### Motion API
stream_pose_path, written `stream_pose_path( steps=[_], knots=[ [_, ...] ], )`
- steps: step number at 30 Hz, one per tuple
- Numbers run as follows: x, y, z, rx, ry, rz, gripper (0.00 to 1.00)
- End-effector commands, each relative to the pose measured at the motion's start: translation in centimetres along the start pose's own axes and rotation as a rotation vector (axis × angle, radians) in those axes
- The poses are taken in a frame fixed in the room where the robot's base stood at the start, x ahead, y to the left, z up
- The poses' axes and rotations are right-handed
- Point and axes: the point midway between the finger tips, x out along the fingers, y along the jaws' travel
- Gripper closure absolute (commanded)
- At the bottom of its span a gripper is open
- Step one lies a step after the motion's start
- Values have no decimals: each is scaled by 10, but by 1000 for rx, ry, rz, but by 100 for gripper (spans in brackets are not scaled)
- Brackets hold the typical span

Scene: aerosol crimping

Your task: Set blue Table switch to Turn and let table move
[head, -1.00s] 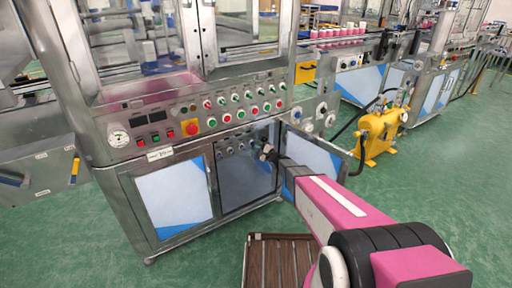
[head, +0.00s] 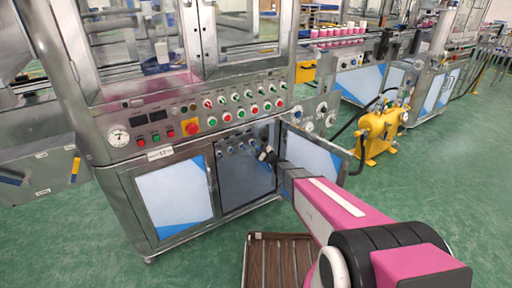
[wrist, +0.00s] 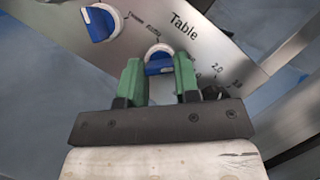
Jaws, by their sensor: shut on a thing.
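The blue Table switch (wrist: 158,66) is a blue-handled knob on a white base, below the printed word "Table" on a metal panel in the wrist view. My gripper (wrist: 159,80) has its two green fingers on either side of the blue handle and is shut on it. The handle lies roughly crosswise between the fingers. Part of the dial's lettering is hidden by the fingers. In the head view my gripper (head: 268,155) reaches into the open lower cabinet, where the switch is too small to make out.
A second blue knob (wrist: 99,22) sits to the upper left on the same panel. The open cabinet door (head: 313,152) stands just right of my arm. A yellow machine (head: 379,132) stands further right. A slatted brown platform (head: 277,262) lies on the floor below.

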Motion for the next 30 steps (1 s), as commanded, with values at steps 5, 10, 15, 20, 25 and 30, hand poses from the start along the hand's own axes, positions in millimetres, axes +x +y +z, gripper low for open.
stream_pose_path(
  steps=[5,10,15,20,25,30],
  knots=[
    [-1,0,-1,1,3,1,51],
    [0,0,0,0,1,1,45],
    [-2,0,0,0,1,1,45],
    [-18,0,0,0,2,1,45],
    [-50,0,1,0,3,0,45],
    [-80,0,1,0,3,0,45]
  ],
)
